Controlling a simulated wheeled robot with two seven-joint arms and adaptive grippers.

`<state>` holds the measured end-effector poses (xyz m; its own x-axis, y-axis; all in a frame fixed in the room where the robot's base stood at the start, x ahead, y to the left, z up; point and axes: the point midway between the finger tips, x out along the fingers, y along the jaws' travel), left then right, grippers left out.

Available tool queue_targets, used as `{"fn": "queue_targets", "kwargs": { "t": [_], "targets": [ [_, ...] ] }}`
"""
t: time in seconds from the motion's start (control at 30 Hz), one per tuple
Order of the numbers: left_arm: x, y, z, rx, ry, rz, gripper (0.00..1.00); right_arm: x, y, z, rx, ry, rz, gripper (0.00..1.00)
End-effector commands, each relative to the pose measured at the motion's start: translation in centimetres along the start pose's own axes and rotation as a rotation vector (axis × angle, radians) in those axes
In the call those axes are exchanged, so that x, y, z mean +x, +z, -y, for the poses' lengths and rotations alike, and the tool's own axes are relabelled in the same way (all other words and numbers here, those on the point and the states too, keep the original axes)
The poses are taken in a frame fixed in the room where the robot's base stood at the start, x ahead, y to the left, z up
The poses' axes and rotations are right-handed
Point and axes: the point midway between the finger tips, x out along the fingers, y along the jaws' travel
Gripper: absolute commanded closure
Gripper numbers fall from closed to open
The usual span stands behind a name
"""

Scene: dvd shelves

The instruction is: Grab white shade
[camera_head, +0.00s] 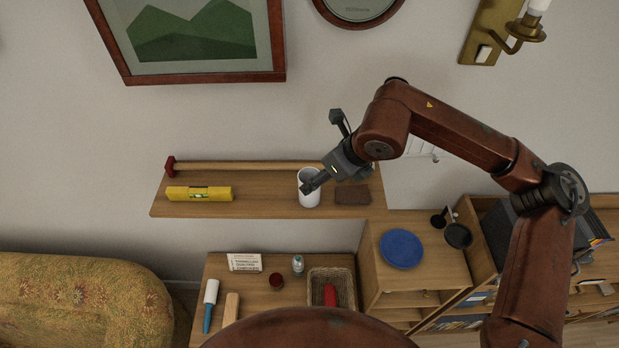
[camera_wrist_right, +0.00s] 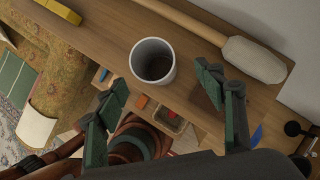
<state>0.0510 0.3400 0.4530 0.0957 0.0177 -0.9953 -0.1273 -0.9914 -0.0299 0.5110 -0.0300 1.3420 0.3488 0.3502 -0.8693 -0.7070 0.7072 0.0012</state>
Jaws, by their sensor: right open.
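The white shade (camera_head: 311,196) is a white, open-topped cylinder standing upright on the wooden wall shelf (camera_head: 262,207). It also shows in the right wrist view (camera_wrist_right: 153,64), where I look down into its hollow inside. My right gripper (camera_head: 308,186) reaches in from the right and covers part of the shade's upper side in the head view. In the right wrist view my right gripper's (camera_wrist_right: 165,100) green-padded fingers are spread wide. The shade is just beyond them, between the two fingers in the picture, and not gripped. My left gripper is not in view.
A yellow level (camera_head: 199,194) lies left of the shade, and a brown block (camera_head: 352,195) right of it. A long-handled tool (camera_wrist_right: 252,58) lies along the shelf's back. Below are a table with a basket (camera_head: 346,283) and a cabinet with a blue plate (camera_head: 401,248).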

Motion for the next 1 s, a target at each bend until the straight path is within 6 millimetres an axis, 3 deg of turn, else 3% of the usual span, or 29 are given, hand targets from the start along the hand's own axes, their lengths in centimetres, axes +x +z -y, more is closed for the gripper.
{"fn": "queue_targets", "kwargs": {
  "t": [0.17, 0.43, 0.63, 0.9, 1.0],
  "targets": [
    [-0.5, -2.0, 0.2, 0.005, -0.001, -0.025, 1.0, 1.5, -0.1, 0.0, 0.002, 0.002, -0.002, 0.37],
    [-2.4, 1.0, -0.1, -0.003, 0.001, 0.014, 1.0, 4.6, 0.1, -0.2, 0.004, 0.002, -0.003, 0.37],
    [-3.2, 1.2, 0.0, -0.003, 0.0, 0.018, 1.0, 7.1, 0.1, -0.3, 0.003, 0.003, 0.0, 0.37],
    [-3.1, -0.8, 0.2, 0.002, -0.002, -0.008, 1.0, 7.7, 0.1, -0.3, 0.001, 0.002, 0.001, 0.37],
    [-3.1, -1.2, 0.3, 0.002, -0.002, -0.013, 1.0, 7.6, 0.1, -0.3, 0.001, 0.003, 0.001, 0.43]
  ]
}}
